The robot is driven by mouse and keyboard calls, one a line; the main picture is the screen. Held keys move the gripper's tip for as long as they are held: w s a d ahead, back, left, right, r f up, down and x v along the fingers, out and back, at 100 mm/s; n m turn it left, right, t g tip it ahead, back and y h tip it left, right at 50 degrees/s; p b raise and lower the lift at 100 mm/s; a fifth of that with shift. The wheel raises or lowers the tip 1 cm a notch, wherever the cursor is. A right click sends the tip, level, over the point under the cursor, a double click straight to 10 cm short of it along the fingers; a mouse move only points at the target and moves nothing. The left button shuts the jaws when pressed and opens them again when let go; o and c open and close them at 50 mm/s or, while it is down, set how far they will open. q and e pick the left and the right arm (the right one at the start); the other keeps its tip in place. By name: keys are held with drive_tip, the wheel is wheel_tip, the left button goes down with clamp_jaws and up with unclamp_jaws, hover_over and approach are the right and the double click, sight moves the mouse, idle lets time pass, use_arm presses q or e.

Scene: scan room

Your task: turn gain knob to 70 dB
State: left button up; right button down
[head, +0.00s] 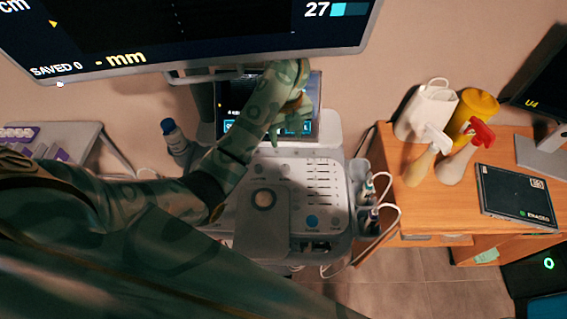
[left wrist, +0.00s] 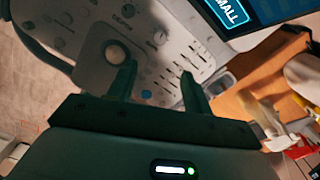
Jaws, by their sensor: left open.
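The ultrasound console's control panel (head: 290,190) lies below its small screen in the head view. It also shows in the left wrist view (left wrist: 90,45). A small round knob (left wrist: 160,38) on the panel, beyond my fingertips, looks like the gain knob; its label and setting are too small to read. In the head view I cannot make it out, and my left arm covers part of the panel. My left gripper (left wrist: 157,76) is open and empty above the panel, its two dark green fingers apart. It also shows in front of the small screen in the head view (head: 293,128). My right gripper is not in view.
The panel also has a trackball (head: 264,198), a blue button (head: 312,221) and several sliders. A large monitor (head: 200,30) hangs above. Probes (head: 368,190) with cables sit at the right. A wooden desk (head: 400,185) holds spray bottles (head: 468,150) and a tablet (head: 515,195).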

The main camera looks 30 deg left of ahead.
sight(285, 167)
use_arm(q)
wheel_tip(285, 167, down, 14)
drive_tip(key=b, duration=0.5)
drive_tip(key=shift+a+f, duration=0.1)
drive_tip(key=shift+f, duration=0.1)
drive_tip(key=c, duration=1)
